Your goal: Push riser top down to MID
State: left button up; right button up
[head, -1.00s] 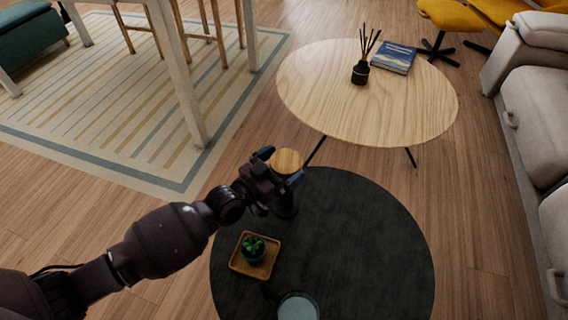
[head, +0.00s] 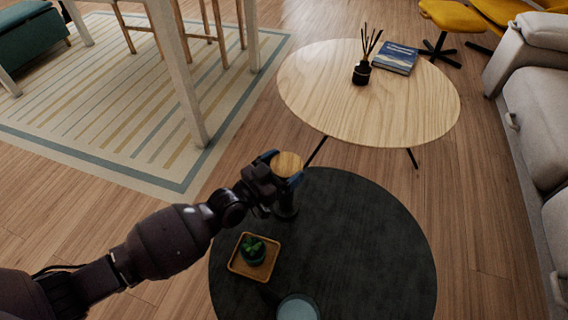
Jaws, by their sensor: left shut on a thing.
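The riser has a round wooden top (head: 286,163) and a dark base (head: 286,213) that stands on the black round table (head: 365,240) near its far left edge. My left gripper (head: 284,169) reaches in from the left and is shut on the riser top, with its blue-tipped fingers at the sides of the top. The gripper hides much of the riser's middle, and no MID mark can be made out. My right gripper is not in view.
A small plant on a square wooden tray (head: 234,266) and a pale round cup (head: 298,309) stand on the black table. A light wooden table (head: 420,110) with a diffuser (head: 361,73) and a book (head: 395,57) stands behind. A grey sofa (head: 540,120) is at right.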

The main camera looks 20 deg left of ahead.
aim_at(283, 176)
pick_arm(q)
notch_tip(283, 176, down, 3)
jog(key=shift+s+f+b, duration=0.1)
jog(key=shift+b, duration=0.25)
jog(key=shift+r, duration=0.2)
jog(key=o, duration=1.1)
jog(key=shift+r, duration=0.1)
